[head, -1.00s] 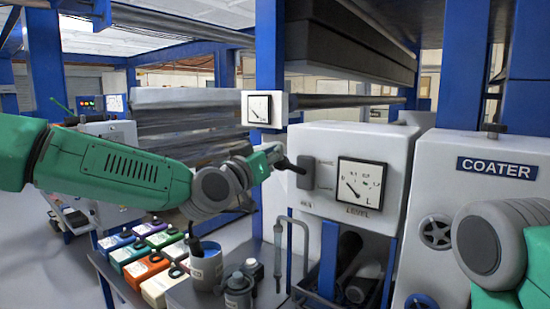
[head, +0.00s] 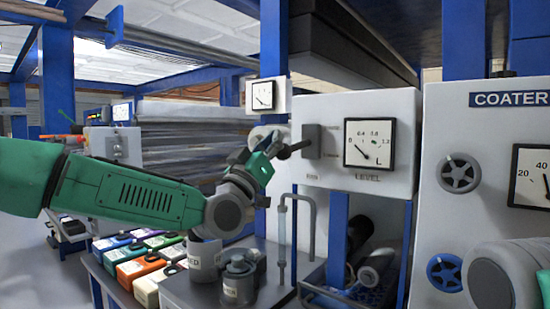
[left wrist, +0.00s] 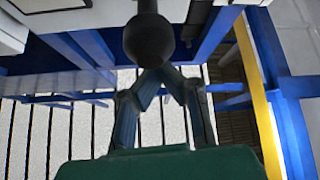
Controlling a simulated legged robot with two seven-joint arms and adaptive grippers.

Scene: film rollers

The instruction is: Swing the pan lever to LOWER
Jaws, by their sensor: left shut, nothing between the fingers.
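The pan lever (head: 297,149) is a dark handle on a dark grey block, at the left of the white LEVEL box (head: 338,180). Its rod points left and slightly down to a round knob. Small lettering beside the block is too small to read. My left gripper (head: 274,146) is shut and empty, at the knob end of the lever. In the left wrist view the dark knob (left wrist: 149,40) shows just beyond the fingertips (left wrist: 158,76); I cannot tell whether they touch. My right gripper is out of view.
Below stand a grey pot (head: 205,262), a lidded can (head: 239,284) and a bent pipe (head: 313,225). The COATER cabinet (head: 450,215) is at the right.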

